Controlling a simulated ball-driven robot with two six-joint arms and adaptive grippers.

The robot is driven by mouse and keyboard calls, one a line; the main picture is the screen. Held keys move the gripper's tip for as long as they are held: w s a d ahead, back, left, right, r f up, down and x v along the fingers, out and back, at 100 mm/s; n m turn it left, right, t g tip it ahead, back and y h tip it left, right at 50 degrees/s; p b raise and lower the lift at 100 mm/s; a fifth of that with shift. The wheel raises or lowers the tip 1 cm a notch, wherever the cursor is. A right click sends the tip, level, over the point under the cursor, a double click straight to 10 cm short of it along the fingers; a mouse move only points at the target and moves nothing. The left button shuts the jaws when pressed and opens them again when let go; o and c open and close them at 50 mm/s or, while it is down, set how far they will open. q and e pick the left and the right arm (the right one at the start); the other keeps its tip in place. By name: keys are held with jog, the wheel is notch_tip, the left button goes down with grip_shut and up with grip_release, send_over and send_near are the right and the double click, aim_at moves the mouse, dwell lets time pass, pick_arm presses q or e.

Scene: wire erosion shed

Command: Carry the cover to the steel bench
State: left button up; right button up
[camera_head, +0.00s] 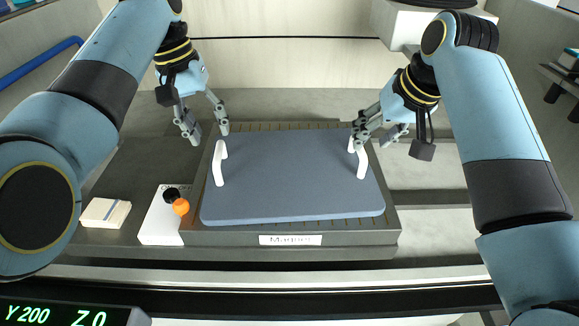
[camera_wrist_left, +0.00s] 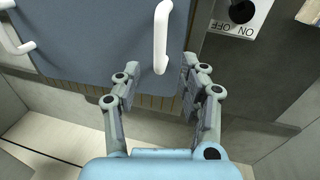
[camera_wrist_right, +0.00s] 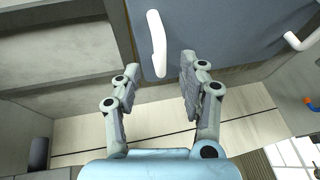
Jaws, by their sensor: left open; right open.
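The cover (camera_head: 290,180) is a flat blue-grey slab with rounded corners and a white handle on each side. It lies on the dark ribbed magnet table, labelled "Magnet". My left gripper (camera_head: 204,130) is open and empty by the cover's far left corner, near the left handle (camera_head: 219,163). In the left wrist view that handle (camera_wrist_left: 162,38) lies ahead of the open fingers. My right gripper (camera_head: 378,138) is open close to the right handle (camera_head: 358,158), partly covering its top. In the right wrist view the handle (camera_wrist_right: 157,42) is ahead of and between the open fingers.
A white switch plate (camera_head: 160,222) with an orange-tipped lever stands left of the cover; its ON/OFF marking shows in the left wrist view. A small pale block (camera_head: 105,213) lies farther left. A rail and a green readout (camera_head: 60,315) run along the front. A pale wall stands behind.

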aim_at(218, 146)
pick_arm(q)
jog(key=shift+d+f, duration=0.2)
jog(key=shift+f, duration=0.85)
jog(key=shift+d+f, duration=0.25)
jog(key=shift+f, duration=0.75)
jog(key=shift+d+f, duration=0.2)
jog(key=shift+f, duration=0.85)
pick_arm(e)
jog(key=shift+x, duration=3.15)
pick_arm(q)
grip_shut()
pick_arm(e)
grip_shut()
pick_arm(q)
jog(key=shift+w+r, duration=0.1)
jog(key=shift+w, duration=0.05)
pick_arm(e)
jog(key=shift+r, duration=0.1)
